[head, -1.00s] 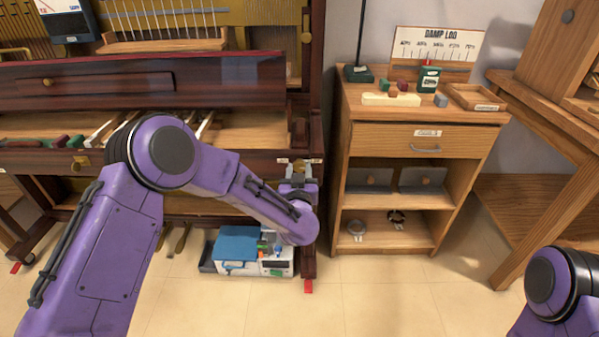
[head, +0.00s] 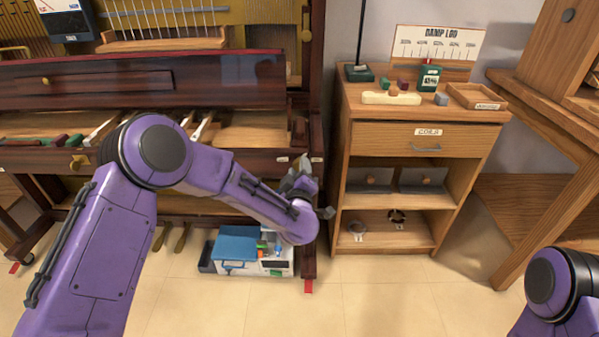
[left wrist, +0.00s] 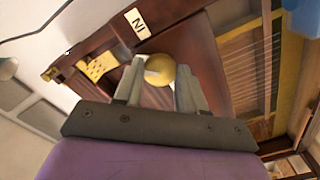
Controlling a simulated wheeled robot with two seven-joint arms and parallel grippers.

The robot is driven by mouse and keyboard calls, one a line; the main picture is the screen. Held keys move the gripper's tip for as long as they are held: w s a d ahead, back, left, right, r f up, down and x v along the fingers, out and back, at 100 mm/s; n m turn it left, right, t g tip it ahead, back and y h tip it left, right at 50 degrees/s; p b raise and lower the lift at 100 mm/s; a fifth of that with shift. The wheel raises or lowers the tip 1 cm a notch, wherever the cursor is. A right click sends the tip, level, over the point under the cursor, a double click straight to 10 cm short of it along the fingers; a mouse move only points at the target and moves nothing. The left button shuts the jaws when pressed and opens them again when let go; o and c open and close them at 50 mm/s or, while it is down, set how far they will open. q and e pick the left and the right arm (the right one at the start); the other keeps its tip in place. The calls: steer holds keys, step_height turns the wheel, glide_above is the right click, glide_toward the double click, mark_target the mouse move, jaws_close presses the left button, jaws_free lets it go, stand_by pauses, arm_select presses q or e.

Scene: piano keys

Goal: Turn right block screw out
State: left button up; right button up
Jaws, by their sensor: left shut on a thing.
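The right block screw is a round brass knob (left wrist: 160,70) on the dark wooden front of the piano, beside an IN label (left wrist: 138,23) in the left wrist view. My left gripper (left wrist: 160,84) has one finger on each side of the knob and is shut on it. In the head view my left gripper (head: 301,178) is at the right end of the piano's key area, turned at a slant, and it hides the knob. My right gripper is out of the frame; only part of my right arm shows at the lower right.
Another brass screw (head: 79,163) is at the piano's left. A toolbox (head: 236,248) stands on the floor under the piano. A wooden cabinet (head: 420,165) stands close to the right, with a narrow gap between. Floor in front of the cabinet is clear.

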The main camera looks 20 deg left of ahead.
arm_select(q)
steer(key=shift+f+n+b, duration=0.1)
steer(key=shift+n+b, duration=7.8)
steer(key=shift+n, duration=5)
steer(key=o, duration=1.1)
steer(key=shift+c, duration=0.2)
